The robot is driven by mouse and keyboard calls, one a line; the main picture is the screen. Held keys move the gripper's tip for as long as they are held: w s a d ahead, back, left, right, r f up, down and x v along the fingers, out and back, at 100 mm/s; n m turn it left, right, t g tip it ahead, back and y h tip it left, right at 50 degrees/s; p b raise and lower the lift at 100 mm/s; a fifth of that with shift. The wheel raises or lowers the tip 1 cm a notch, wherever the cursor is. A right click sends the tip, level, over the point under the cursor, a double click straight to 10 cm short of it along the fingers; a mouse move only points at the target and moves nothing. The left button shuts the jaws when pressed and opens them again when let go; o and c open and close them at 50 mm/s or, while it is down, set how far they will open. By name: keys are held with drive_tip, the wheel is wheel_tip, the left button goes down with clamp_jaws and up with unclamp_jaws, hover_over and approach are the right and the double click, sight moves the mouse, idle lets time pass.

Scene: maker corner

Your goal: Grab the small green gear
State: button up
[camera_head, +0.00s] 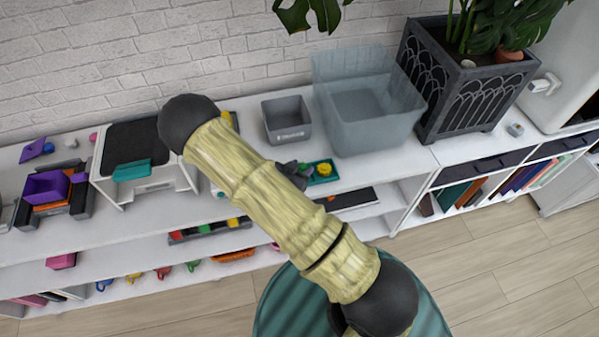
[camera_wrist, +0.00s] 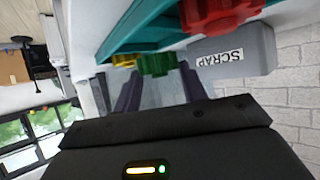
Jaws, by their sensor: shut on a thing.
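The small green gear (camera_wrist: 156,64) sits between the two dark fingers of my gripper (camera_wrist: 158,82) in the wrist view, and the jaws are shut on it. It is right beside the teal tray (camera_wrist: 130,38); I cannot tell whether it still touches the tray. A red gear (camera_wrist: 222,12) is at the tray, and a yellow gear (camera_wrist: 123,60) is just left of the green one. In the head view my gripper (camera_head: 291,168) is small and partly hidden behind my arm, at the left side of the teal tray (camera_head: 322,180) on the white shelf top.
A grey bin (camera_head: 287,120) stands behind the tray; its SCRAP label (camera_wrist: 218,57) shows in the wrist view. A large clear bin (camera_head: 368,110) and a dark planter (camera_head: 460,85) stand to the right. A printer-like white machine (camera_head: 130,165) is at the left.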

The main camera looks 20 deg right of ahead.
drive_tip(key=r, duration=0.6)
drive_tip(key=shift+s+a+r, duration=0.15)
drive_tip(key=shift+a+r, duration=0.1)
drive_tip(key=shift+r, duration=0.1)
drive_tip(key=shift+d+r+b, duration=0.1)
drive_tip(key=shift+r+b, duration=0.2)
drive_tip(key=shift+r, duration=0.2)
drive_tip(key=shift+d, duration=0.15)
